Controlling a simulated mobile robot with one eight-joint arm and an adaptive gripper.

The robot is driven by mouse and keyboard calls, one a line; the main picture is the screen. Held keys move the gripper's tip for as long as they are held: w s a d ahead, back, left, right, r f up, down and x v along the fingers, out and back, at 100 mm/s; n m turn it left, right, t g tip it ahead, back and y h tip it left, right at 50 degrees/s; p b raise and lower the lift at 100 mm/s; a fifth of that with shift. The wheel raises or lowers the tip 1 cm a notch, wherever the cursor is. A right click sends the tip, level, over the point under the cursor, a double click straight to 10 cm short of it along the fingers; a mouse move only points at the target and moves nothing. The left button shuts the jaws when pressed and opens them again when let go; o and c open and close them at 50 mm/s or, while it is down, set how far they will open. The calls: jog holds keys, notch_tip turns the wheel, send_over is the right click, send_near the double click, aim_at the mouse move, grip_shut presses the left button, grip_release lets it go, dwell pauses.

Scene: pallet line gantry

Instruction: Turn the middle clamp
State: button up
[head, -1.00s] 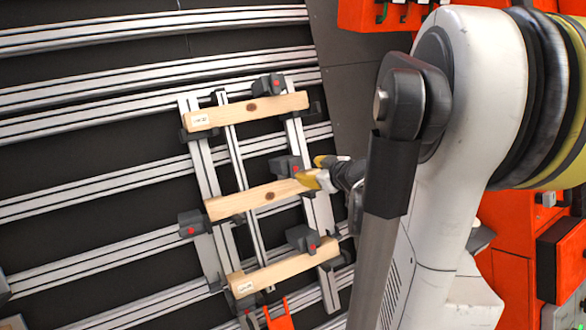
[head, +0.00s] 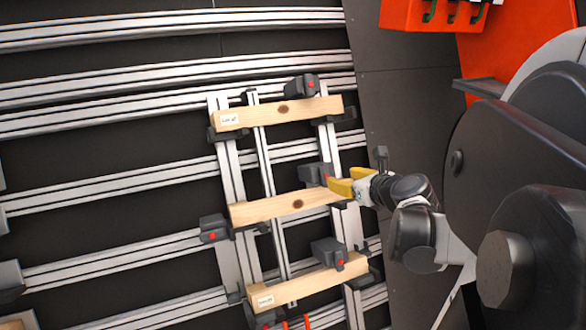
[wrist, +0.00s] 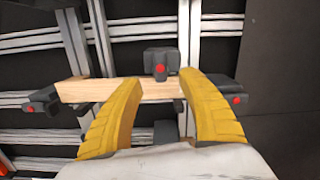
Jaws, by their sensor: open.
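The middle clamp (head: 315,173) is a dark grey block with a red dot, at the upper edge of the middle wooden bar (head: 268,209). In the wrist view it shows as the dark clamp (wrist: 160,62) just beyond my fingertips, roughly centred between them. My gripper (head: 340,184) has yellow fingers close beside the clamp, on its right in the head view. In the wrist view my gripper (wrist: 160,85) is open, its fingers apart over the wooden bar (wrist: 88,90). Contact with the clamp cannot be told. The fingers partly hide the bar's right end in the head view.
More clamps sit at the middle bar's left end (head: 213,228) and right end (wrist: 225,88). An upper bar (head: 255,117) and lower bar (head: 300,283) carry their own clamps. Metal rails (head: 120,170) run behind. An orange unit (head: 440,14) is at the upper right.

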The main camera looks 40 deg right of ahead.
aim_at(326, 173)
jog(key=shift+m, duration=0.8)
jog(key=b+x, duration=0.3)
jog(key=x, duration=0.7)
jog(key=shift+w+d+f+b, duration=0.1)
jog(key=shift+w+f+b, duration=0.05)
jog(key=shift+w+b, duration=0.25)
grip_shut()
